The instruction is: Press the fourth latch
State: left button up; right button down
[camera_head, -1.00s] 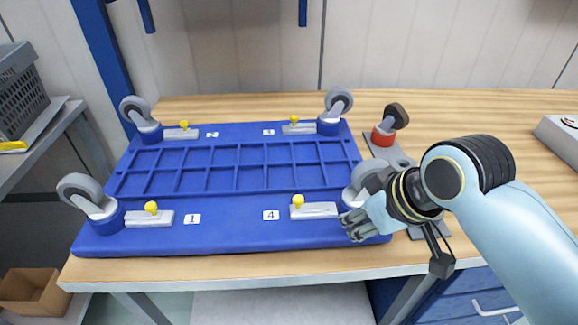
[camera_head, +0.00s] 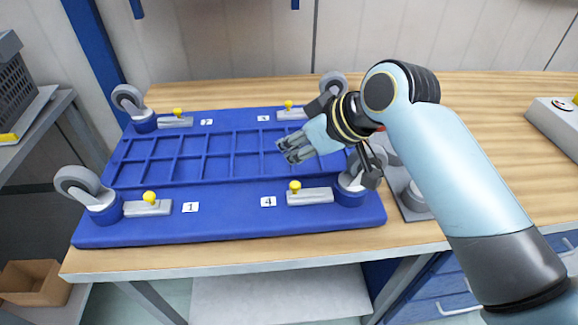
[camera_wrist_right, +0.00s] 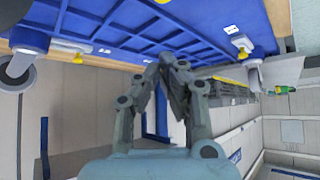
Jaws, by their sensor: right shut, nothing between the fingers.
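The fourth latch (camera_head: 310,196) is a grey bar with a yellow knob (camera_head: 295,187), on the near right of the blue base (camera_head: 235,219), beside the label 4 (camera_head: 268,202). My right gripper (camera_head: 283,151) is shut and empty. In the head view its fingertips show above the knob, over the grid's right part, apart from the latch. In the right wrist view the shut fingers (camera_wrist_right: 172,62) point at the base, and two latches show, their numbers too small to read. My left gripper is not in view.
Latches 1 (camera_head: 147,208), 2 (camera_head: 175,122) and 3 (camera_head: 291,113) sit near the other corners. Grey casters stand at the corners; the near right one (camera_head: 352,185) is partly behind my gripper. The bench (camera_head: 490,110) has bare wood at the back right.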

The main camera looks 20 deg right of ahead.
aim_at(307, 189)
jog(key=x, duration=0.7)
jog(key=shift+w+a+f, duration=0.1)
jog(key=shift+a+f, duration=0.05)
jog(key=s+d+p, duration=0.1)
jog(key=s+d, duration=0.1)
jog(key=s, duration=0.1)
jog(key=shift+f+p, duration=0.2)
jog(key=shift+p, duration=0.2)
jog(key=shift+s+f, duration=0.1)
jog(key=shift+s, duration=0.2)
jog(key=shift+f, duration=0.1)
jog(key=shift+s+d+p, duration=0.25)
jog(key=shift+d+p, duration=0.3)
jog(key=shift+d, duration=0.6)
